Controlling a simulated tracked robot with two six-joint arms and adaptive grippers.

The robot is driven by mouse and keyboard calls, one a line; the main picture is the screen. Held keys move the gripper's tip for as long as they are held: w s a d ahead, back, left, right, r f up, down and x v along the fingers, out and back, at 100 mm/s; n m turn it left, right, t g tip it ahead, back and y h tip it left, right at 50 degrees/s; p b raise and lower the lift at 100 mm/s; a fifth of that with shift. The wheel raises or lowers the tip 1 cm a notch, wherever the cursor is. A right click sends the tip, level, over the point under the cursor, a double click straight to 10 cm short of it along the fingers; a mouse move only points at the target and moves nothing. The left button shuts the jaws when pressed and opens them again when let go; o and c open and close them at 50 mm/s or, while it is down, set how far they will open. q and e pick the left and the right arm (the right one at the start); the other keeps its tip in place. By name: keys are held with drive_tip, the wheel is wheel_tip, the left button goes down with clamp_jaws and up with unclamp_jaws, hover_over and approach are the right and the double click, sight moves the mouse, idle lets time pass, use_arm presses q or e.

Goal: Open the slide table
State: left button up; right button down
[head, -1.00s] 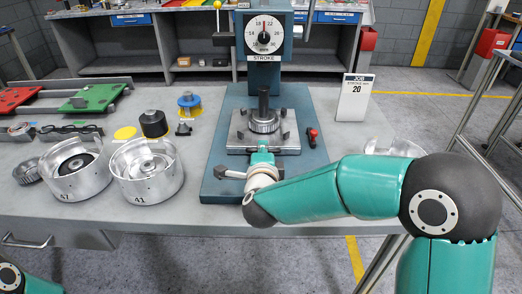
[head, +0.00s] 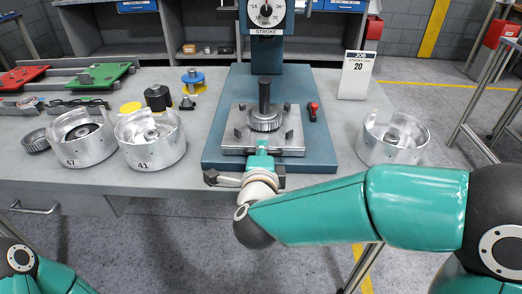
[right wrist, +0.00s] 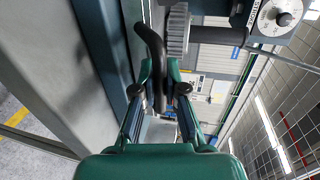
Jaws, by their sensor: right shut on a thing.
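The slide table (head: 292,138) is a silver plate on the blue base of a press. It sits close to the base's front edge and carries a toothed dark grey part (head: 264,121) with an upright dark post. My right gripper (head: 261,153) is at the plate's front edge. In the right wrist view, my right gripper (right wrist: 162,94) is shut on a dark curved handle (right wrist: 148,38); in the head view the arm hides most of that grip. My left gripper is out of view; only part of my left arm shows at lower left.
The blue base (head: 318,150) stands on a grey bench (head: 190,178). Silver housings stand left (head: 150,150) and right (head: 392,142) of it. A job card (head: 356,75) stands behind right. Floor in front is clear.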

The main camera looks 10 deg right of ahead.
drive_tip(key=shift+f, duration=0.2)
drive_tip(key=c, duration=1.2)
unclamp_jaws()
drive_tip(key=shift+r, duration=0.1)
drive_tip(key=v, duration=1.2)
drive_tip(key=shift+w, duration=0.1)
